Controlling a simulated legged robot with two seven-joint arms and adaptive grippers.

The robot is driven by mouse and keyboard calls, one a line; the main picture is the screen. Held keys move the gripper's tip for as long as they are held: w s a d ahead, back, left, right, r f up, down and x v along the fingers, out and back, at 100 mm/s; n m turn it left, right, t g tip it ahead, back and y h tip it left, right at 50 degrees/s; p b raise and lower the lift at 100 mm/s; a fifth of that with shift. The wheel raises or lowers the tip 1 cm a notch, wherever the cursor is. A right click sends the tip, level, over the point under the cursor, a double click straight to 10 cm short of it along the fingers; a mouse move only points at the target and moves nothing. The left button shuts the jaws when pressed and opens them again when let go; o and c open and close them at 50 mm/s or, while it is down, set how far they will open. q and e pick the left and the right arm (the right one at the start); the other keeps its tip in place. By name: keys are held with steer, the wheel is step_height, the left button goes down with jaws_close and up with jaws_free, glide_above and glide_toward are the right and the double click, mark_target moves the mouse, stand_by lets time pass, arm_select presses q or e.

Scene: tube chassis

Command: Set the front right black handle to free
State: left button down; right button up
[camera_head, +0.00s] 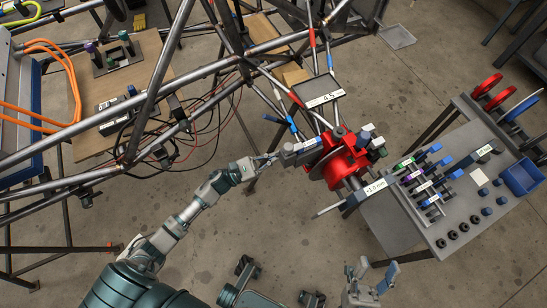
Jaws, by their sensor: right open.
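A red hub assembly (342,160) sits at the chassis's right corner. A dark grey block with a blue-and-white label (299,152) is on its left side. Small dark parts (377,146) stick out on its right; I cannot tell which part is the front right black handle. My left gripper (268,163) is close to the left end of the grey block; its fingers are too small to tell whether they are open or touching. My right gripper (371,276) is open and empty, low in the picture, below the hub and apart from it.
A grey table (405,232) at the right carries coloured-handled tools, black round parts and a blue bin (523,177). Steel chassis tubes (190,78) and loose cables fill the upper left. A wooden board (120,85) lies there. Floor shows between chassis and table.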

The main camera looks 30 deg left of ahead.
steer(key=w+a+f+n+g+p, duration=0.1)
steer(key=w+f+n+g+p, duration=0.1)
steer(key=w+f+g+p, duration=0.35)
arm_select(q)
steer(key=shift+s+a+r+g+y+p, duration=0.1)
steer(key=shift+s+r+g+y+p, duration=0.1)
steer(key=shift+r+g+y+p, duration=0.6)
steer(key=shift+s+a+r+g+y+p, duration=0.15)
steer(key=shift+r+g+y, duration=0.15)
steer(key=shift+r+y, duration=0.55)
arm_select(e)
step_height(320, 180, down, 10)
steer(key=s+d+g+h, duration=0.1)
steer(key=s+g+h, duration=0.1)
steer(key=g, duration=0.8)
steer(key=shift+d, duration=0.4)
arm_select(q)
steer(key=shift+r+h, duration=0.25)
arm_select(e)
steer(key=shift+f, duration=0.2)
arm_select(q)
steer(key=shift+f, duration=0.1)
